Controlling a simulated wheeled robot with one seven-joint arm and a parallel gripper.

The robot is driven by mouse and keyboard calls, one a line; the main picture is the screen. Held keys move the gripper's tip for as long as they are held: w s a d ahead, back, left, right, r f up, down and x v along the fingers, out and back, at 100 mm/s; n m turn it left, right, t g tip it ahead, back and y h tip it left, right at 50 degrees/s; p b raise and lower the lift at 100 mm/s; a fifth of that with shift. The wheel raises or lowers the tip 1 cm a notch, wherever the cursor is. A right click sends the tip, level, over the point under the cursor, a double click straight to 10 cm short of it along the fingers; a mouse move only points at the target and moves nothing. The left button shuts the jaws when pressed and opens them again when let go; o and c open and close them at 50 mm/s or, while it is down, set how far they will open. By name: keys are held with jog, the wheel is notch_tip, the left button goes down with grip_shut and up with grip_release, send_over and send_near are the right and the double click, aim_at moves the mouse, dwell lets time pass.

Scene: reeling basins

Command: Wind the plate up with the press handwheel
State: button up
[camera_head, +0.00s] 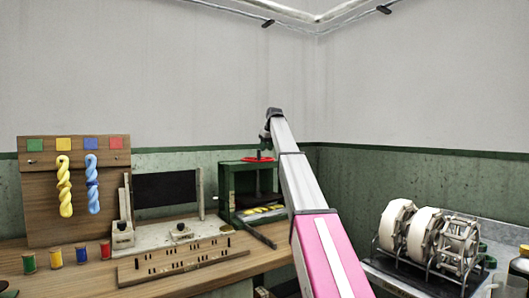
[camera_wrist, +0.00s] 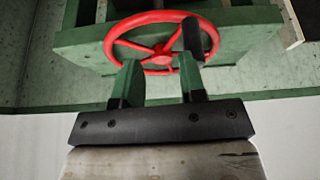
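A black upright handle (camera_wrist: 191,38) stands on the wheel's right side. My gripper (camera_wrist: 159,68) is open, its two green-tipped fingers apart and empty, pointing at the wheel. The right fingertip is close to the handle; I cannot tell whether they touch. In the head view my gripper is small and partly hidden above the wheel. The plate inside the press is too dark to make out clearly.
A rack with yellow (camera_head: 64,186) and blue skeins (camera_head: 93,184) stands at the left, with several thread spools before it. A slotted wooden bar (camera_head: 183,259) lies along the bench front. White reels (camera_head: 397,224) stand at the right. Wall lies behind the press.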

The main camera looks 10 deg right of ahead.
aim_at(269, 160)
jog(key=f, duration=0.1)
jog(key=d+f+n, duration=0.2)
jog(key=f, duration=0.1)
jog(key=shift+g, duration=0.4)
jog(key=w+d+n, duration=0.1)
jog(key=w+n, duration=0.2)
jog(key=w+d+n, duration=0.1)
jog(key=w+n, duration=0.2)
jog(key=w+d+n, duration=0.1)
jog(key=w+n, duration=0.2)
jog(key=n, duration=0.1)
jog(key=shift+w+f, duration=0.1)
jog(key=w+n, duration=0.2)
jog(key=n, duration=0.1)
jog(key=shift+w+a, duration=0.15)
jog(key=shift+a, duration=0.05)
jog(key=w+n, duration=0.2)
jog(key=n, duration=0.1)
jog(key=shift+a, duration=0.35)
jog(key=w+n, duration=0.1)
jog(key=w+a+n, duration=0.1)
jog(key=n, duration=0.1)
jog(key=shift+a, duration=0.15)
jog(key=shift+w+a+f+n, duration=0.1)
jog(key=shift+w+a+n, duration=0.25)
jog(key=shift+n, duration=0.55)
jog(key=shift+w+a+n, duration=0.15)
jog(key=shift+a+n, duration=0.3)
jog(key=shift+n, duration=0.45)
